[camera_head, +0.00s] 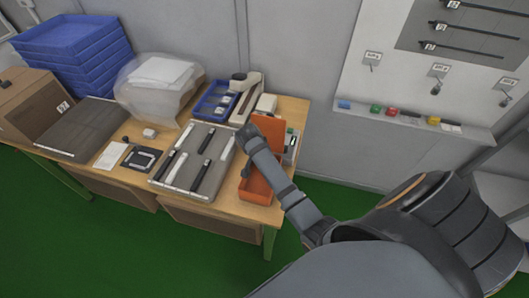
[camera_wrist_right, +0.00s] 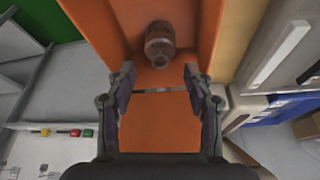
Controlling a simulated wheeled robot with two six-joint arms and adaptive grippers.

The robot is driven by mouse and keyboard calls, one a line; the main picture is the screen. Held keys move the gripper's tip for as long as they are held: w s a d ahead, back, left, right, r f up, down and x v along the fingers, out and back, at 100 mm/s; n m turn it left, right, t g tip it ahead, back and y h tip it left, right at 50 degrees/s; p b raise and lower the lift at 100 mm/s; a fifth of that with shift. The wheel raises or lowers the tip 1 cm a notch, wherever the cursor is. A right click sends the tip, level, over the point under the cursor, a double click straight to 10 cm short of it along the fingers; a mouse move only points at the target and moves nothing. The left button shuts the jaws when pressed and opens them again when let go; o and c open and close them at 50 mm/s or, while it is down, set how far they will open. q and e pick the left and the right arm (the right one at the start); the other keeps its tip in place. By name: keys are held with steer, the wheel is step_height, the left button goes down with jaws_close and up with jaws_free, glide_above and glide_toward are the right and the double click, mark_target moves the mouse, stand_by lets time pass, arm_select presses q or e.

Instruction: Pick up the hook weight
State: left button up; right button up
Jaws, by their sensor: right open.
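The hook weight (camera_wrist_right: 160,45), a small brownish metal cylinder with a narrower neck, lies in an orange bin (camera_wrist_right: 98,22) in the right wrist view. My right gripper (camera_wrist_right: 158,76) is open, with one finger on each side of the picture's middle. The weight shows beyond and between the fingertips, and nothing is held. In the head view my right arm reaches over the orange bin (camera_head: 257,188) at the table's right end. My left gripper is not in view.
The wooden table (camera_head: 227,209) also carries a grey tray (camera_head: 181,184) with black and white bars, a blue bin (camera_head: 208,104) and stacked blue crates (camera_head: 75,45). A wall board (camera_head: 395,60) with hanging hooks stands at the right. Bin walls flank the gripper closely.

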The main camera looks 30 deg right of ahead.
steer(key=shift+p+x, duration=0.5)
steer(key=shift+x, duration=1.9)
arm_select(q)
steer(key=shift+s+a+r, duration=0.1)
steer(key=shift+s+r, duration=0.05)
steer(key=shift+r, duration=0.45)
arm_select(e)
steer(key=shift+r, duration=0.2)
jaws_close()
